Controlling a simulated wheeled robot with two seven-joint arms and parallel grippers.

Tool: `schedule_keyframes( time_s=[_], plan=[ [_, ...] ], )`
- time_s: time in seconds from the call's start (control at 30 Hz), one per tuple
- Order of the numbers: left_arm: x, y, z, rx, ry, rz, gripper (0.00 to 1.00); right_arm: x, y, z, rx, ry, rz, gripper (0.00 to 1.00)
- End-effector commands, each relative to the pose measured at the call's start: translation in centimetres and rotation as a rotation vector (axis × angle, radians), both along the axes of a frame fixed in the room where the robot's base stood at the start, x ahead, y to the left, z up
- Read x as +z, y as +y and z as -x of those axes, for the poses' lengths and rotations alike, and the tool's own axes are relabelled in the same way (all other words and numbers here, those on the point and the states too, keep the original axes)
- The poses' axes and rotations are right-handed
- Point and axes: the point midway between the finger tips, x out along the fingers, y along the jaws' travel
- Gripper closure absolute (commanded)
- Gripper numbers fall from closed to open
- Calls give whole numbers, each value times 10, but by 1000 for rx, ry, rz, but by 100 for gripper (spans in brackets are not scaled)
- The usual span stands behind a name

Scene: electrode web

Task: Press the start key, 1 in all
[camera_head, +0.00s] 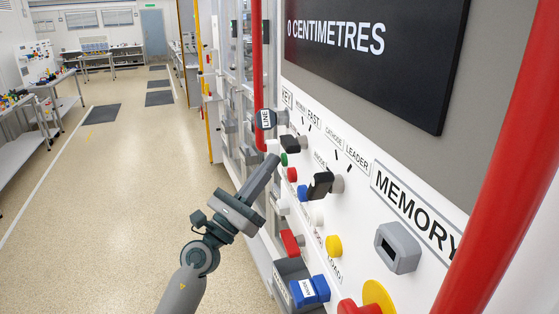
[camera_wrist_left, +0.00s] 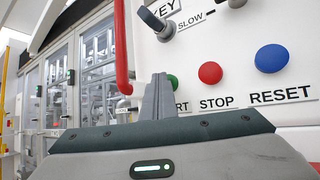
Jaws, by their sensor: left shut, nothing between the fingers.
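The start key is a green round button on the white panel, partly hidden behind my fingers in the left wrist view (camera_wrist_left: 172,81). In the head view the green button (camera_head: 284,159) is just to the right of my fingertips. My left gripper (camera_head: 272,160) is shut and empty, its fingers pointing at the panel. In the left wrist view the shut fingers (camera_wrist_left: 158,85) stand in front of and slightly left of the button. I cannot tell whether they touch it. My right gripper is not in view.
The red STOP button (camera_wrist_left: 210,72) and blue RESET button (camera_wrist_left: 271,58) sit to the right of the green one. A black selector switch (camera_wrist_left: 156,24) is above. A red vertical pipe (camera_head: 257,75) runs close by the fingers. Open floor (camera_head: 110,190) lies left.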

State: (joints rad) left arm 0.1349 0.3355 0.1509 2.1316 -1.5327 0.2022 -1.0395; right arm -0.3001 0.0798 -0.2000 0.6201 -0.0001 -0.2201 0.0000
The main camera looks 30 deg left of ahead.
Motion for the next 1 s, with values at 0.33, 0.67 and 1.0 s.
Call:
schedule_keyframes(
  time_s=[0.33,0.67,1.0],
  plan=[
    [-2,9,8,-1,3,-1,100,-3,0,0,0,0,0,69],
    [-1,13,12,0,1,0,100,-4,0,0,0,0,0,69],
    [-1,17,15,0,1,0,100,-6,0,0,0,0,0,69]
  ],
)
